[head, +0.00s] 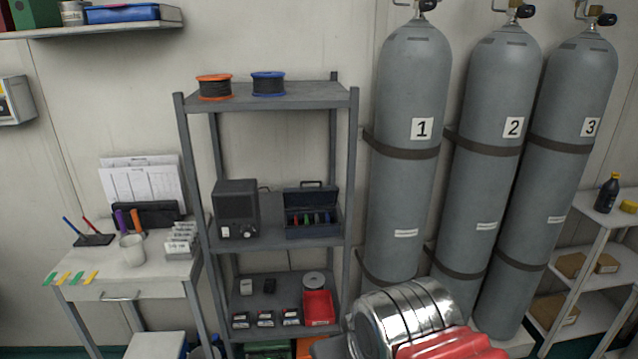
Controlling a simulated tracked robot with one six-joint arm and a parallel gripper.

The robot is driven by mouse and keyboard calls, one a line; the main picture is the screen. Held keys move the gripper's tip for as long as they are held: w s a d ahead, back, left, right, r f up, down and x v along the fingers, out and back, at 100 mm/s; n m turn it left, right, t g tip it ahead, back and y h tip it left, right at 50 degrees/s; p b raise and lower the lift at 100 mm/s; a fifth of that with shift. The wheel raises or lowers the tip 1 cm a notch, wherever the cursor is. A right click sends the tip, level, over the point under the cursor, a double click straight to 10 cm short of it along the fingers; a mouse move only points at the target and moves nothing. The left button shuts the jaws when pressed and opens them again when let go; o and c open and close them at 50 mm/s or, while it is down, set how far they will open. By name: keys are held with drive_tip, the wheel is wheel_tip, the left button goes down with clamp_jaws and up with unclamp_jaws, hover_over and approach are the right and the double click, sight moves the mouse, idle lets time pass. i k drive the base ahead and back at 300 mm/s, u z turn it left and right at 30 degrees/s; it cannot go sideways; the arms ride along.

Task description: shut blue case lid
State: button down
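A dark blue case (313,228) stands on the middle shelf of the grey rack, right of a dark box with a knob. Its lid (311,196) is raised at the back, with a handle on its top edge. Several small coloured items, red, green and blue among them, show inside the case. My gripper is not in view.
The grey rack (290,97) has posts at both sides of the case. The dark knobbed box (236,209) stands close to its left. Grey cylinders (408,180) stand right of the rack. Silver and red parts, apparently mine, cover the bottom middle.

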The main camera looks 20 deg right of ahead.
sight(300, 197)
drive_tip(key=k, duration=0.75)
drive_tip(key=u, duration=0.55)
drive_tip(key=i, duration=2)
drive_tip(key=z, duration=0.4)
